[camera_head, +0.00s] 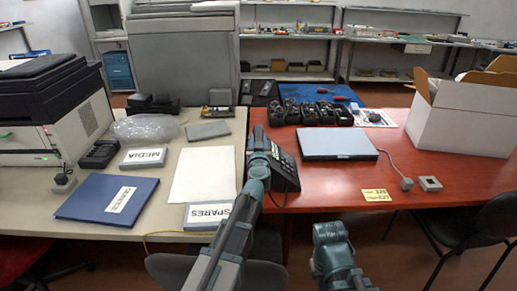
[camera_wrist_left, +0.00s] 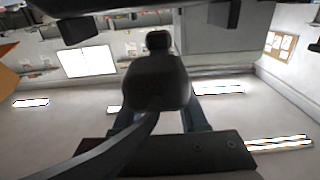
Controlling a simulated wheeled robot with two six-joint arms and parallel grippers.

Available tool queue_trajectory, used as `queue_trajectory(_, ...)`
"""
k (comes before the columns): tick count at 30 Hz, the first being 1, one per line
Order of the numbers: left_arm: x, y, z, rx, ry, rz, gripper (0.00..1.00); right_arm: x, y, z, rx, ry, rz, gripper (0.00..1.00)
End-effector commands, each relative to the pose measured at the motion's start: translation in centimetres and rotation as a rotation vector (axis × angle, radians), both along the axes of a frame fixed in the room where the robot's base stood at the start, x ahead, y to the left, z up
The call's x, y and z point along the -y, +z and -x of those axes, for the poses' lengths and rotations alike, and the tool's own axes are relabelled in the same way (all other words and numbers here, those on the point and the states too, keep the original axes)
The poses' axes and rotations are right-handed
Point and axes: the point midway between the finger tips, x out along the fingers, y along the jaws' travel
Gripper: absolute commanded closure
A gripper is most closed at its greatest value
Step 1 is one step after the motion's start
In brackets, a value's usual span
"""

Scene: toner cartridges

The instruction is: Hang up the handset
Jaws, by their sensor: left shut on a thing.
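The black handset (camera_wrist_left: 156,82) is held between the fingers of my left gripper (camera_wrist_left: 156,118) in the left wrist view, with a dark cord or strap running down from it to the lower left. In the head view my left gripper (camera_head: 258,138) is raised in front of the dark desk phone base (camera_head: 286,172), and the handset is hard to make out there. The phone base stands at the left end of the red desk, partly hidden by my left arm. My right arm shows at bottom centre; its gripper is out of view.
A blue-grey laptop-like slab (camera_head: 337,143) lies right of the phone, with several black cartridges (camera_head: 318,113) behind it. A white open box (camera_head: 462,115) stands far right. A SPARES sign (camera_head: 208,215) and blue folder (camera_head: 107,199) lie on the left table. The red desk's front is mostly clear.

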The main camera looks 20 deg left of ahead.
Motion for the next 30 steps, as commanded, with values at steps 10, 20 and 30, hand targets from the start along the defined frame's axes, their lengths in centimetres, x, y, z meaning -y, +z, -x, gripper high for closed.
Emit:
queue_trajectory(10,0.0,-3.2,0.0,0.000,0.000,0.000,1.00,0.0,-3.2,0.0,0.000,0.000,0.000,1.00)
queue_trajectory(20,0.0,-3.5,0.0,0.000,0.000,0.000,1.00,0.0,-3.5,0.0,0.000,0.000,0.000,1.00)
queue_trajectory(30,0.0,-3.4,0.0,0.000,0.000,0.000,0.28,0.0,-3.4,0.0,0.000,0.000,0.000,1.00)
